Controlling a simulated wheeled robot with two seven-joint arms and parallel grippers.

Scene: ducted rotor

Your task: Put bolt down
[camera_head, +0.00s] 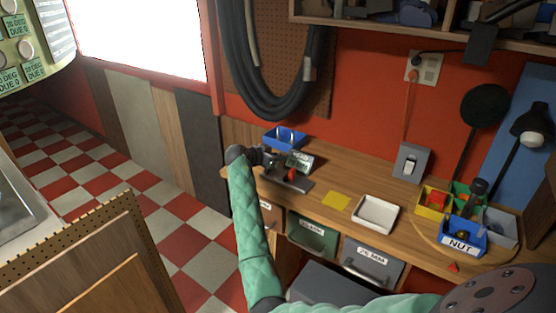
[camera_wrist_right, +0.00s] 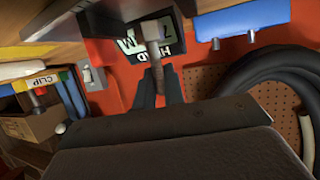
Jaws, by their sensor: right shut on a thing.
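My right gripper (camera_head: 272,158) reaches over the left end of the wooden bench, next to a dark stand with a small white-and-green label. In the right wrist view, the fingers of my right gripper (camera_wrist_right: 158,88) are shut on a grey bolt (camera_wrist_right: 154,32). Its wide head shows beyond the fingertips and its shank runs down between them. The bolt appears in front of a dark sign with white lettering, near the bench; I cannot tell whether it touches anything. In the head view I cannot make the bolt out clearly. My left gripper is not in view.
A blue bin (camera_head: 284,139) stands behind the gripper. Right along the bench are a yellow note (camera_head: 336,201), a white tray (camera_head: 376,227), small coloured bins and a blue NUT bin (camera_head: 461,246). A thick black hose (camera_head: 272,107) hangs on the wall.

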